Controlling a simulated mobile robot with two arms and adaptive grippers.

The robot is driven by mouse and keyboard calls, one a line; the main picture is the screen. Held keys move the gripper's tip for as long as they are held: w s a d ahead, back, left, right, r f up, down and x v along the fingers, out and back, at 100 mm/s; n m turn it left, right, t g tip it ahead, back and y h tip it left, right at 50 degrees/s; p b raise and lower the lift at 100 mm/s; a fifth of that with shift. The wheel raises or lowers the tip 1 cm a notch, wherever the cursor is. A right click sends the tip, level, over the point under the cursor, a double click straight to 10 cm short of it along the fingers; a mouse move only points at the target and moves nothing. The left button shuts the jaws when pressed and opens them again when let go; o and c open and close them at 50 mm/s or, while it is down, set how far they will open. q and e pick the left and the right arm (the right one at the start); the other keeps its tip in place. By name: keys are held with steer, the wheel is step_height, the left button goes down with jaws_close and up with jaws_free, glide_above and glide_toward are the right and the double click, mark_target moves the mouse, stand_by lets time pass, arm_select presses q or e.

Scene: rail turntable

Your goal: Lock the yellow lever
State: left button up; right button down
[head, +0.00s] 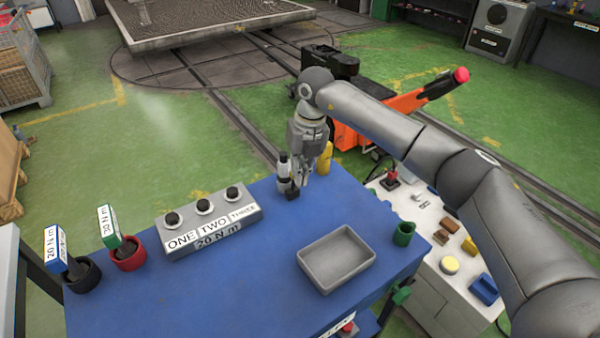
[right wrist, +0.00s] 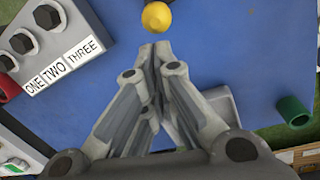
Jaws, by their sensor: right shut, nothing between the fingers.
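A yellow upright piece (head: 325,158), rounded on top, stands at the far edge of the blue table. It also shows in the right wrist view (right wrist: 156,16), just beyond my fingertips; I cannot tell for certain that it is the lever. My right gripper (head: 307,174) points down over the far part of the table, beside the yellow piece and on its left in the head view. In the right wrist view its fingers (right wrist: 154,50) are shut together and empty, with a small gap between them and the yellow piece. My left gripper is not in view.
The blue table (head: 250,295) holds a grey tray (head: 312,284), a grey block labelled ONE TWO THREE (head: 212,220), a red cup (head: 128,258) and a green cup (head: 404,233). A white bench (head: 425,290) with small parts stands right. An orange machine (head: 350,139) is behind.

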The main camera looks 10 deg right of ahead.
steer(key=shift+r, duration=0.15)
step_height(320, 180, up, 12)
steer(key=d, duration=0.1)
steer(key=shift+s+d, duration=0.3)
steer(key=shift+s, duration=0.05)
steer(key=shift+f, duration=0.2)
